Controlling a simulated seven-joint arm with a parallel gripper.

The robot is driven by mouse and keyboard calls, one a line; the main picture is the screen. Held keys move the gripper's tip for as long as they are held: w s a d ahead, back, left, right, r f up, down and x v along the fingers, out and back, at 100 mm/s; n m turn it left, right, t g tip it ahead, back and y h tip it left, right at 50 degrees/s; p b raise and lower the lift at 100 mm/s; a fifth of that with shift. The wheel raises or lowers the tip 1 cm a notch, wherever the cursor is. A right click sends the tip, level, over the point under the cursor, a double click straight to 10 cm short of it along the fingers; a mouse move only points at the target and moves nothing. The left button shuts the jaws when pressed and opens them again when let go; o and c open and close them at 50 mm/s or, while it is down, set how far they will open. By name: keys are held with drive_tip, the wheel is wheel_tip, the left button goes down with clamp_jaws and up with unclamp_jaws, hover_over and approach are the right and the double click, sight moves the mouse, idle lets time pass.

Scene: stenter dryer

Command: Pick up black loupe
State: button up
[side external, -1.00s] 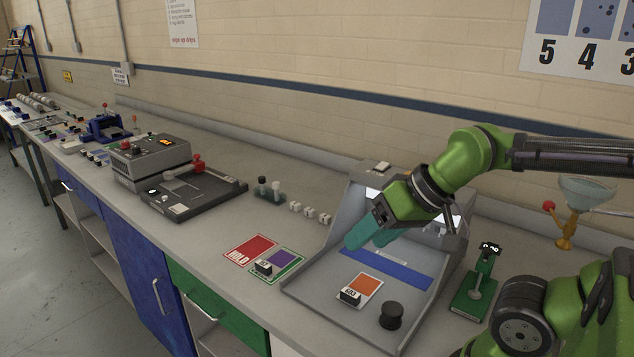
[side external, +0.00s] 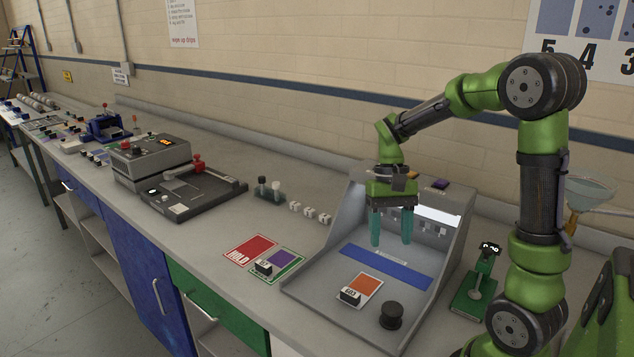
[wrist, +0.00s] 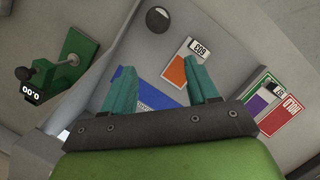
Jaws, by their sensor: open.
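The black loupe (side external: 391,315) is a short dark cylinder standing at the front right of the grey booth's floor in the side view. In the wrist view the loupe (wrist: 158,19) is a dark round shape near the top, beyond the fingertips. My gripper (side external: 391,243) points down with its teal fingers apart, above the back of the booth floor near the blue strip. It is open and empty, apart from the loupe and behind it. The wrist view also shows my gripper (wrist: 157,80) with nothing between its fingers.
The grey booth (side external: 322,290) has raised side walls. An orange card (side external: 366,285) with a small labelled block (side external: 349,297) lies left of the loupe. A green gauge stand (side external: 475,290) is right of the booth. Red (side external: 250,249) and purple (side external: 283,259) cards lie to the left.

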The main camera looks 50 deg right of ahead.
approach(392, 307)
drive_tip(key=shift+g+y, duration=0.3)
drive_tip(key=shift+g, duration=0.1)
drive_tip(key=x, duration=0.3)
drive_tip(key=d+x, duration=0.1)
drive_tip(key=x, duration=0.1)
drive_tip(key=shift+w+f, duration=0.25)
drive_tip(key=x, duration=0.5)
drive_tip(key=shift+a, duration=0.3)
drive_tip(key=c, duration=0.8)
wheel_tip(392, 307, up, 9)
drive_tip(key=shift+f, duration=0.1)
drive_tip(key=shift+w+d, duration=0.15)
drive_tip(key=shift+d, duration=0.05)
drive_tip(key=shift+w+d+f, duration=0.25)
drive_tip(key=shift+w+d, duration=0.75)
drive_tip(key=shift+w, duration=0.6)
drive_tip(key=shift+w+d+f, duration=0.2)
drive_tip(key=shift+w+d, duration=0.85)
drive_tip(key=shift+w, duration=0.55)
drive_tip(key=shift+w+d+f, duration=0.25)
drive_tip(key=shift+w+d, duration=0.75)
drive_tip(key=shift+w, duration=0.65)
